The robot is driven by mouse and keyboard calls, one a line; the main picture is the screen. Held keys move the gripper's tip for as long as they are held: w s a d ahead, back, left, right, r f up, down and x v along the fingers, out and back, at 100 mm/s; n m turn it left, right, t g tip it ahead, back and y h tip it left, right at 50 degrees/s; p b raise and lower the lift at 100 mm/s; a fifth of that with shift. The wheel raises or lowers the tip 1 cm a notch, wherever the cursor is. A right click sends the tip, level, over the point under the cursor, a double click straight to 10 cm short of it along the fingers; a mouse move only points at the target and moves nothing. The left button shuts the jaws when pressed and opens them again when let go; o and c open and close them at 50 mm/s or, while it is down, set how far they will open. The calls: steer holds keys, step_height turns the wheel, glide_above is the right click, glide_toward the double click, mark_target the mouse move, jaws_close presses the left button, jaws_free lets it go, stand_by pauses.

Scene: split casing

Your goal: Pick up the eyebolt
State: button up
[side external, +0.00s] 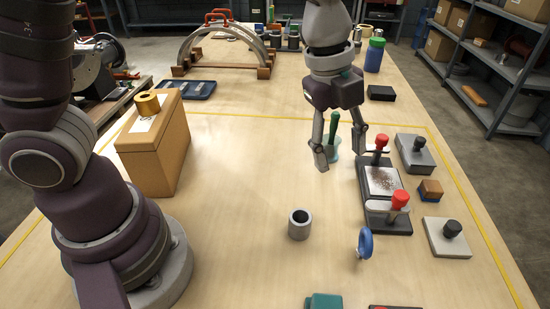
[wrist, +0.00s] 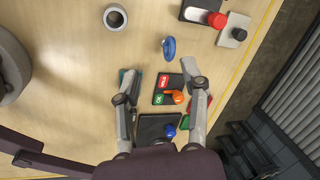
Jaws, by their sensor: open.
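The eyebolt appears to be the blue ring-shaped piece (side external: 365,243) near the front right of the table, standing with its ring up. It also shows in the wrist view (wrist: 168,47), above the gap between the fingertips in the picture. My gripper (side external: 341,157) is open and empty, its fingers pointing down, well behind the eyebolt in the side view. In the wrist view its two fingers (wrist: 159,72) are spread wide. Nothing touches the eyebolt.
A grey hollow cylinder (side external: 299,225) stands left of the eyebolt. A dark fixture with red-knobbed clamps (side external: 378,217) lies just behind it, and a grey plate with a black knob (side external: 437,240) is to its right. A green-handled tool (side external: 333,128) shows between my fingers; its depth is unclear.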

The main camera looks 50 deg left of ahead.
mark_target(369, 237)
steer(key=d+f+m, duration=0.2)
steer(key=f, duration=0.2)
steer(key=w+d+f+m, duration=0.1)
steer(key=d+f+m, duration=0.1)
steer(key=f, duration=0.3)
steer(key=w+d+f+m+g, duration=0.1)
steer(key=d+f+m, duration=0.1)
steer(key=f, duration=0.3)
steer(key=shift+d+f, duration=0.1)
steer(key=shift+d, duration=0.35)
jaws_close()
